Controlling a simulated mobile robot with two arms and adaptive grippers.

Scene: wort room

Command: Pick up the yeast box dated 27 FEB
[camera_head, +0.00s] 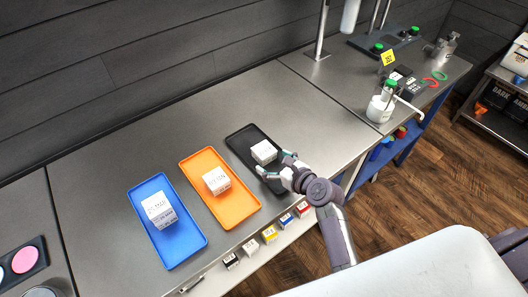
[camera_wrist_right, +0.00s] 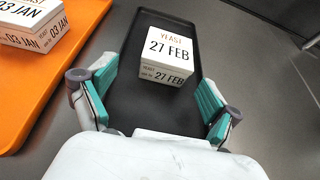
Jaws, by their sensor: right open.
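The yeast box dated 27 FEB (camera_wrist_right: 165,50) is a white box with black and orange print. It sits on the black tray (camera_wrist_right: 125,98), which also shows in the head view under the white box (camera_head: 264,152). My right gripper (camera_wrist_right: 160,97) is open and empty. Its teal-padded fingers are spread wide, with the box ahead of and between them. In the head view my right gripper (camera_head: 272,166) reaches over the black tray from the right, close to the box. My left gripper is not in view.
An orange tray (camera_head: 236,212) holds a white box dated 03 JAN (camera_wrist_right: 32,22).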

